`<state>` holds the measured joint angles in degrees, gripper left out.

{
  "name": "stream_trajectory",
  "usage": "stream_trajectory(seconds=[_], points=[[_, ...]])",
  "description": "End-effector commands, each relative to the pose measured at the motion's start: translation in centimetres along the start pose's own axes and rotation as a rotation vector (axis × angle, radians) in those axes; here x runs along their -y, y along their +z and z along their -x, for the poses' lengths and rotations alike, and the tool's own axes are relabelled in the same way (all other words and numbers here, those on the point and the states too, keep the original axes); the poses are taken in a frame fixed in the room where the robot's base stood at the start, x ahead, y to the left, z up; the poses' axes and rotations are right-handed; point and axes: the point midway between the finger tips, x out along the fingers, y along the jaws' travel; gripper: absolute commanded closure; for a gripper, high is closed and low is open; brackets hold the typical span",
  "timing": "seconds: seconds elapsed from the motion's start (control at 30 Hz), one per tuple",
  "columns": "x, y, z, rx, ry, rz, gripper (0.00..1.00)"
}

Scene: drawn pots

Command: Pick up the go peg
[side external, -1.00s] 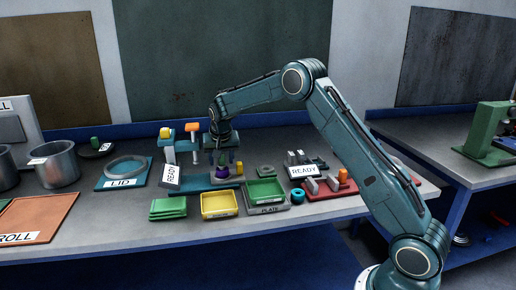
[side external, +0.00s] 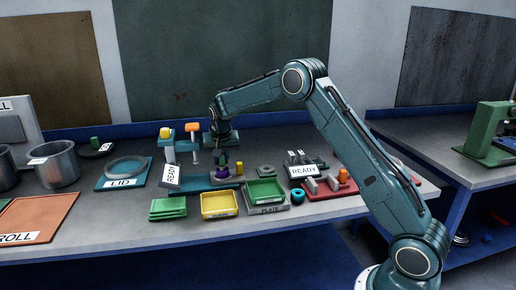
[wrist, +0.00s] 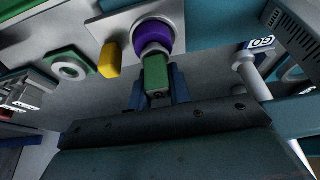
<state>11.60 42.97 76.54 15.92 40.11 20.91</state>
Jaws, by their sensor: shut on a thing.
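A green peg, which I take to be the go peg, is between the fingers of my gripper (side external: 222,158). In the wrist view the green peg (wrist: 157,72) sits between my blue fingers, and my gripper (wrist: 158,88) is shut on it. A purple round piece (side external: 222,173) is just below my fingers. It also shows in the wrist view (wrist: 152,36), right beyond the green peg. I cannot tell whether the two are joined.
A yellow peg (side external: 239,168) stands close to the right of my fingers. A yellow tray (side external: 219,213) and a green tray (side external: 264,198) lie in front. Orange-topped and yellow-topped posts stand just behind left.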

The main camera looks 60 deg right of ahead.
Motion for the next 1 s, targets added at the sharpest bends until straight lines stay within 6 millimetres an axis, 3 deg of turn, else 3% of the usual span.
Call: stream_trajectory(seconds=[0.37, 1.0], points=[[0.0, -0.9, 2.2, 0.001, 0.000, 0.000, 1.00], [0.1, -5.9, 14.0, -0.001, 0.000, -0.001, 1.00]])
